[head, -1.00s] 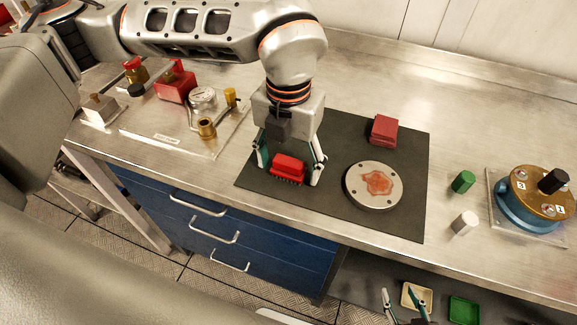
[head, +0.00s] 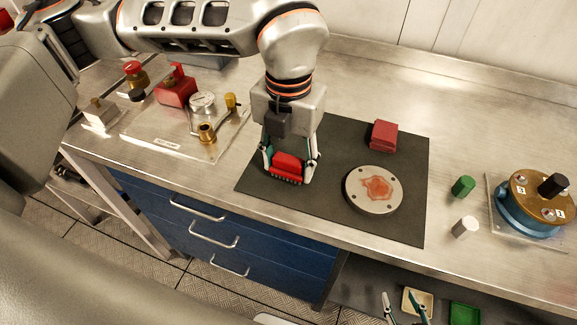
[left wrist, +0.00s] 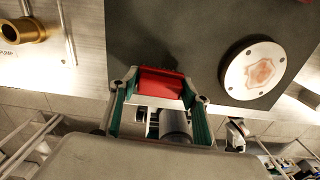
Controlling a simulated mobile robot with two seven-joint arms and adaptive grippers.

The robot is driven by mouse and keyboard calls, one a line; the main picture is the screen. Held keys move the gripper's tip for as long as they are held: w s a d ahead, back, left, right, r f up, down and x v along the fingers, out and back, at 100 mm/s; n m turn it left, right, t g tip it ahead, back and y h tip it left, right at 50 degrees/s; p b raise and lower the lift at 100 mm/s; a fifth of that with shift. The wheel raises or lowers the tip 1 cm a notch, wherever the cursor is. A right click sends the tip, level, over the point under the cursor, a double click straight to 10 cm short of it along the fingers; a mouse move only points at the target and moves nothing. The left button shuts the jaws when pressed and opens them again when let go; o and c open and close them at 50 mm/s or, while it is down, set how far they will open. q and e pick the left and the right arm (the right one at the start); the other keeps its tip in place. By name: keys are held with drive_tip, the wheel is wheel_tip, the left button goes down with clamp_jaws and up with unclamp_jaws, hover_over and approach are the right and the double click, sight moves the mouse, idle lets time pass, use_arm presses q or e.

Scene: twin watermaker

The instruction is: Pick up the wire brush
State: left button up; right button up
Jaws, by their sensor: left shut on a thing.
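The wire brush (head: 287,166) has a red block body with dark bristles along its lower edge. It is at the left part of the dark mat (head: 335,140). My left gripper (head: 290,172) points down with its fingers shut on the two ends of the brush. In the left wrist view the red brush body (left wrist: 161,83) lies between the fingertips. I cannot tell whether the bristles touch the mat. My right gripper (head: 405,309) shows at the bottom edge with its two fingertips apart, empty, below the bench front.
A round metal plate with a rust-coloured patch (head: 374,189) and a dark red block (head: 382,135) are on the mat. A valve assembly (head: 205,130) stands left. Green (head: 463,186) and white (head: 465,227) cylinders and a blue-brass housing (head: 535,203) stand right.

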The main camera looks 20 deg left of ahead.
sight(289, 159)
use_arm(q)
wheel_tip(289, 159, up, 18)
drive_tip(key=shift+p, duration=0.35)
